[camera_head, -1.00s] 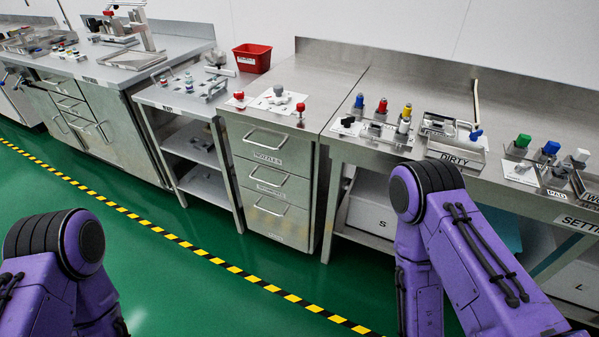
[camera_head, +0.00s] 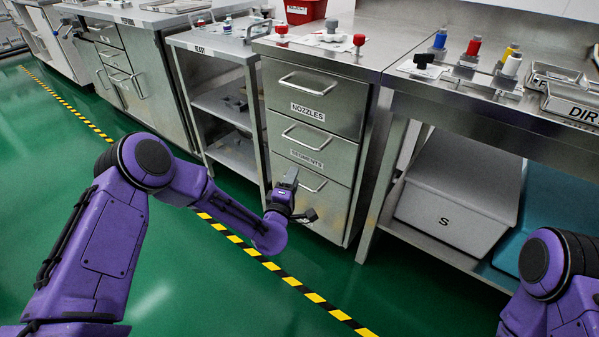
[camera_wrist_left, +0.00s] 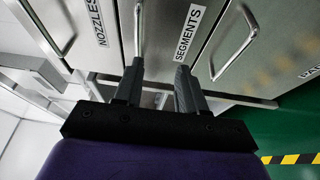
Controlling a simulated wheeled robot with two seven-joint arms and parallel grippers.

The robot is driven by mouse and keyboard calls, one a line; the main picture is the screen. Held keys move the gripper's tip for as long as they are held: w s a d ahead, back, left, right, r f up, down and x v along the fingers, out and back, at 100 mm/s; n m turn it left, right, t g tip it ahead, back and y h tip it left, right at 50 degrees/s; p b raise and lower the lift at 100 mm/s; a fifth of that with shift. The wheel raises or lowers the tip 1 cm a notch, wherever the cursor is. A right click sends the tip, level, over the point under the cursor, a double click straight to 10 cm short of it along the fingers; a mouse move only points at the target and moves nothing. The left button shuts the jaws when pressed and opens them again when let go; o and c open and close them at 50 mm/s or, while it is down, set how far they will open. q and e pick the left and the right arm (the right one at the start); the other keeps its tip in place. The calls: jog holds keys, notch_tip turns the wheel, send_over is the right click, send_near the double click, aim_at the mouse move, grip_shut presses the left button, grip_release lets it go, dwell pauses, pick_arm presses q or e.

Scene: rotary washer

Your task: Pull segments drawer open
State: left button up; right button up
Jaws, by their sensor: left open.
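The segments drawer (camera_head: 318,145) is the middle drawer of a metal cabinet. It is shut, with a bar handle (camera_head: 306,135) above its SEGMENTS label (camera_head: 305,158). My left gripper (camera_head: 300,197) is open and empty, in front of the lower part of the cabinet in the head view. In the left wrist view the open fingers (camera_wrist_left: 158,82) point at the drawer fronts. There the segments handle (camera_wrist_left: 138,28) lines up with the left finger, and the SEGMENTS label (camera_wrist_left: 188,32) lies beyond the right finger. I cannot tell whether finger and handle touch. My right gripper is out of view.
The shut nozzles drawer (camera_head: 322,98) is above and another shut drawer (camera_head: 325,195) below, partly hidden by my gripper. An open shelf unit (camera_head: 225,100) stands left and a table with a grey bin (camera_head: 450,215) beneath it right. Green floor in front is clear.

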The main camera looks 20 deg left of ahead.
aim_at(299, 144)
pick_arm(q)
jog(key=shift+n+t+y, duration=0.3)
jog(key=shift+n+t, duration=0.4)
jog(key=shift+t, duration=0.1)
jog(key=w+r, duration=0.1)
jog(key=w, duration=0.3)
jog(key=w+a+r+b, duration=0.1)
jog(key=w+r, duration=0.1)
jog(key=w, duration=0.2)
jog(key=w+r+b, duration=0.1)
jog(key=w, duration=0.3)
jog(key=shift+w+a+r, duration=0.15)
jog(key=shift+w+a, duration=0.2)
jog(key=shift+a, duration=0.05)
grip_shut()
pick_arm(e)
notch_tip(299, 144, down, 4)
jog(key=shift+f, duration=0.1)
